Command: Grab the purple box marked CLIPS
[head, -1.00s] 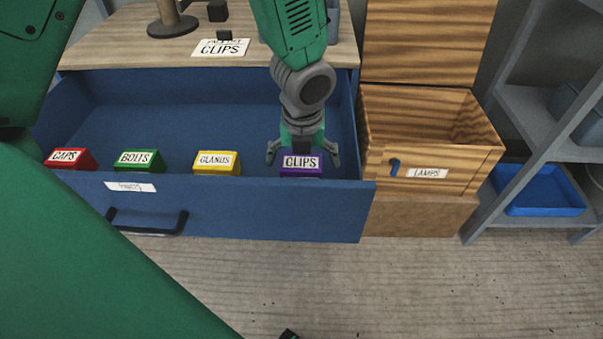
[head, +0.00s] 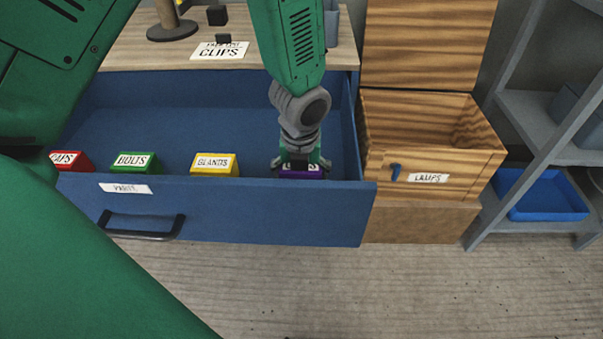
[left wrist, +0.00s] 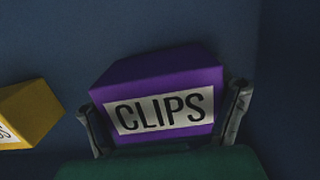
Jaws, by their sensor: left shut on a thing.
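The purple box marked CLIPS (head: 301,173) sits at the front right of the open blue drawer, partly hidden by my gripper and the drawer front. In the left wrist view, the purple box (left wrist: 158,100) fills the middle, its white CLIPS label facing the camera. My left gripper (head: 301,164) reaches down into the drawer from above. It is shut on the purple box, with one finger on each side, as the left wrist view shows. My right gripper is not in view.
The blue drawer (head: 230,212) also holds a yellow GLANDS box (head: 214,165), a green BOLTS box (head: 135,162) and a red CAPS box (head: 70,161). A wooden LAMPS crate (head: 430,165) stands close on the right. A CLIPS card (head: 219,50) lies on the tabletop.

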